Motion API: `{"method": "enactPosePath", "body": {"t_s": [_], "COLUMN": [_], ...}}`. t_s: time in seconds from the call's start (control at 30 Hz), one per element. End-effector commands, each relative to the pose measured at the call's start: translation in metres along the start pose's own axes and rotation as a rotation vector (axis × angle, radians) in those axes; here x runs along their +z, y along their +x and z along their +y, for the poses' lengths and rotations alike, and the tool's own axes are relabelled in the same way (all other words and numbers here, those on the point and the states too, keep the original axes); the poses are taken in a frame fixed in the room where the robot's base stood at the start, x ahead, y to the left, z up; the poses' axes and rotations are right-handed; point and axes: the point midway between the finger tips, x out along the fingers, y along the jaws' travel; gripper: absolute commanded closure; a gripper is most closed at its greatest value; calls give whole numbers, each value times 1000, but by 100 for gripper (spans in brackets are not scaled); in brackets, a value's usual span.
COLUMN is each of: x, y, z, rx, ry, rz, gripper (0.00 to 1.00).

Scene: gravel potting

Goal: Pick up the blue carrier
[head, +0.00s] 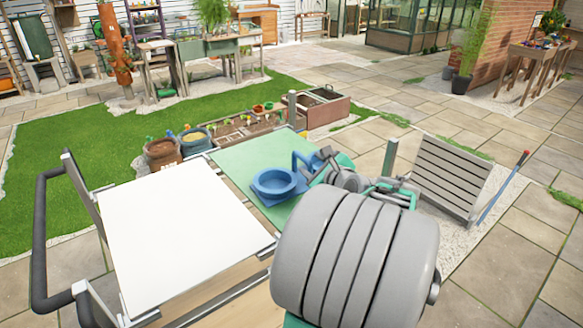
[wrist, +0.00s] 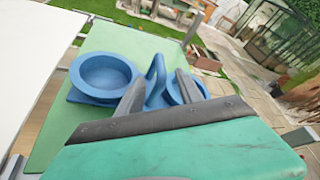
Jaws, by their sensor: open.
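The blue carrier (head: 297,163) stands upright on the green mat (head: 235,157) and has an arched handle between two round cups. In the head view its left cup shows clearly, and my arm hides much of its right side. In the wrist view the carrier (wrist: 158,68) shows both cups, the right one partly behind a finger. My gripper (head: 322,162) is at the carrier's handle, coming from the right. In the wrist view my gripper (wrist: 160,82) is open, with the handle showing between its two fingers. I cannot tell whether the fingers touch it.
A white board (head: 170,230) lies left of the green mat. Behind the mat are a brown sack (head: 162,153), a tub of yellowish material (head: 195,139) and a planter box (head: 240,131). A slatted grey panel (head: 447,175) stands at right.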

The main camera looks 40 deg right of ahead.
Motion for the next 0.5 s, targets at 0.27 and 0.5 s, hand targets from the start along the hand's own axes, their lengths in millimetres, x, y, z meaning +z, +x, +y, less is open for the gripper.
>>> {"method": "enactPosePath", "body": {"t_s": [0.27,0.5], "x": [-5,-4], "y": [20,60], "z": [-5,-6], "rx": [-7,-10], "ry": [7,8], "rz": [8,11], "gripper": [57,57]}}
